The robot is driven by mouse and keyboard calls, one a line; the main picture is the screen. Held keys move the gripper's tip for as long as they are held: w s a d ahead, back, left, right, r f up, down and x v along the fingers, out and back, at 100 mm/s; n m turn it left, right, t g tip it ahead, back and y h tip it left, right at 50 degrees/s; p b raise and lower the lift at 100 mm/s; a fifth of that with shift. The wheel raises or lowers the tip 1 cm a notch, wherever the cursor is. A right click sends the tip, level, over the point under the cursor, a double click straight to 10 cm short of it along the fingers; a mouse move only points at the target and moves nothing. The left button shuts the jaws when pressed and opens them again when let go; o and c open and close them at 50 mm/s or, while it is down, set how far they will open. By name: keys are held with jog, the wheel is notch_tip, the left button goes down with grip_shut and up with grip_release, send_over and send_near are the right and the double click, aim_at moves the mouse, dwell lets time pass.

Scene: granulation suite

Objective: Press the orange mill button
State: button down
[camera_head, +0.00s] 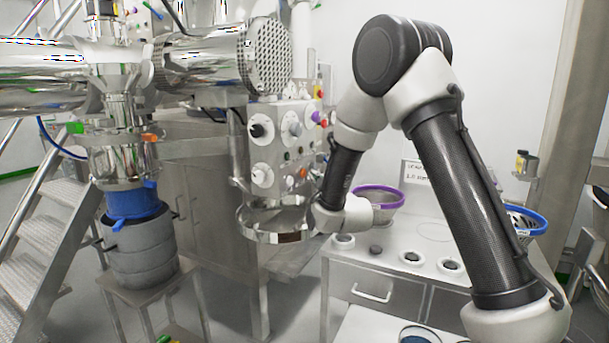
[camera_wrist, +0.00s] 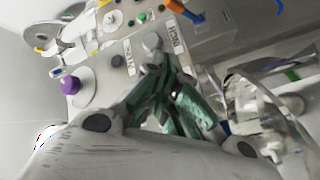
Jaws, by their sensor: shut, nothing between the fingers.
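The grey control panel (camera_head: 282,135) stands in the middle of the head view, with several knobs and buttons. A small orange button (camera_head: 303,173) shows low on its right part. In the wrist view an orange piece (camera_wrist: 175,6) stands at the top edge beside the panel's labels; I cannot tell for sure that it is the same button. My gripper (camera_wrist: 156,62) has its dark green fingers shut and empty. The fingertips overlap a grey knob (camera_wrist: 152,43) in that view; whether they touch it I cannot tell. In the head view my fingers cannot be made out.
A purple knob (camera_wrist: 70,85) is left of my fingers in the wrist view. Shiny metal vessel parts (camera_wrist: 255,95) are close on the right. In the head view a purple-rimmed sieve (camera_head: 378,197) and a white bench (camera_head: 400,245) lie beyond and below my arm.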

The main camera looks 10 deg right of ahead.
jog(key=shift+s+d, duration=0.75)
jog(key=shift+d, duration=0.25)
jog(key=shift+s+d, duration=0.75)
jog(key=shift+d, duration=0.25)
jog(key=s+d+r+m+g+h, duration=0.1)
jog(key=s+d+r+m+g, duration=0.25)
jog(key=s, duration=0.25)
jog(key=s+d+r+m+g, duration=0.2)
jog(key=s+d+g, duration=0.15)
jog(key=s, duration=0.25)
jog(key=s+d+m+g, duration=0.3)
jog(key=s, duration=1.2)
jog(key=s+d+f+m+g+h, duration=0.1)
jog(key=s+d+m+g, duration=0.2)
jog(key=s, duration=1.2)
jog(key=shift+s+g+h, duration=0.3)
jog(key=shift+s+g, duration=0.1)
jog(key=shift+g, duration=0.3)
